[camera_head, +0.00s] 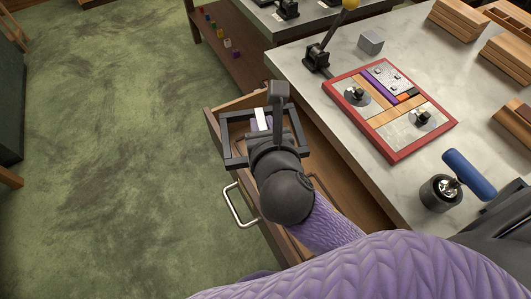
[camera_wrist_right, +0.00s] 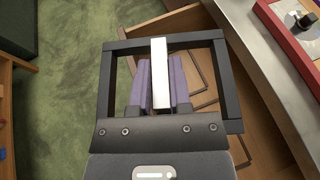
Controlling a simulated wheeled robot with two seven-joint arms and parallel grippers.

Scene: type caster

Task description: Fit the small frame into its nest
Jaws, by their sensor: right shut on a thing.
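The small frame (camera_head: 235,146) is a dark, square, open frame with a white bar across its opening. My right gripper (camera_head: 262,126) is shut on that white bar, which sits between its two purple fingers. In the right wrist view, the frame (camera_wrist_right: 232,85) surrounds the fingers and the white bar (camera_wrist_right: 160,70) runs between them; the palm hides its near side. The frame is over the open wooden drawer (camera_head: 213,128); I cannot tell whether it touches the drawer. Thin raised outlines (camera_wrist_right: 205,72) show on the drawer floor beside the frame. I cannot tell which is its nest. My left gripper is not in view.
The drawer's metal handle (camera_head: 236,208) faces the green floor. The pale worktop (camera_head: 340,125) is right of the drawer, with a red-rimmed board (camera_head: 396,152), a grey block (camera_head: 370,42), a black lever stand (camera_head: 316,58) and a blue-handled tool (camera_head: 468,174).

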